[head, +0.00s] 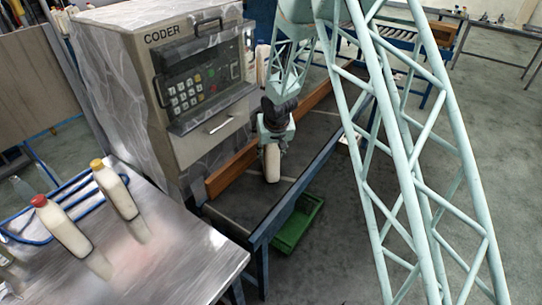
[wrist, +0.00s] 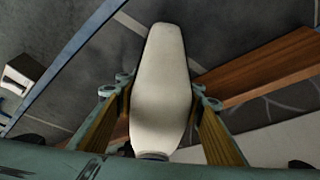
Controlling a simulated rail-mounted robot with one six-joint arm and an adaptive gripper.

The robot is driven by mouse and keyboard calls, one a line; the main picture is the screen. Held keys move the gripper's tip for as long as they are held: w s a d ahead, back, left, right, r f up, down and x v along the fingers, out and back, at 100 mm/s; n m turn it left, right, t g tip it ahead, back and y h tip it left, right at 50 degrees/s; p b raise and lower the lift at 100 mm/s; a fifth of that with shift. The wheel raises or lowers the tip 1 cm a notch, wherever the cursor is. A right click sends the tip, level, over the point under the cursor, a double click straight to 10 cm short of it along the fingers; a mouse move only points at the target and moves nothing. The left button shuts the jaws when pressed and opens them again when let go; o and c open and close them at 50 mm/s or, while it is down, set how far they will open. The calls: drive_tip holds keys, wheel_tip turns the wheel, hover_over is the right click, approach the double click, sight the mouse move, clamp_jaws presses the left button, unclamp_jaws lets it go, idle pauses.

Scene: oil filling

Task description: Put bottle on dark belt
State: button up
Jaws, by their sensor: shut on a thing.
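A cream-white bottle (head: 271,163) is held in my gripper (head: 272,139) over the dark belt (head: 239,208). It hangs upright or nearly so beneath the gripper. Whether its base touches the belt, I cannot tell. In the wrist view the bottle (wrist: 161,85) fills the middle, between the two yellow-padded fingers of my gripper (wrist: 160,112). Its cap end is at the bottom of that view, partly hidden by the gripper.
The grey CODER machine (head: 165,90) stands left of the belt. A brown guide rail (head: 232,167) runs along the belt's machine side. A metal table (head: 150,262) holds a red-capped bottle (head: 62,228) and a yellow-capped bottle (head: 114,190). A green crate (head: 297,222) is on the floor.

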sight(273, 148)
idle(0.5)
drive_tip(key=o, duration=1.5)
drive_tip(key=shift+f, duration=0.1)
drive_tip(key=shift+p+v, duration=1.5)
drive_tip(key=shift+v, duration=4.6)
drive_tip(key=shift+s, duration=0.1)
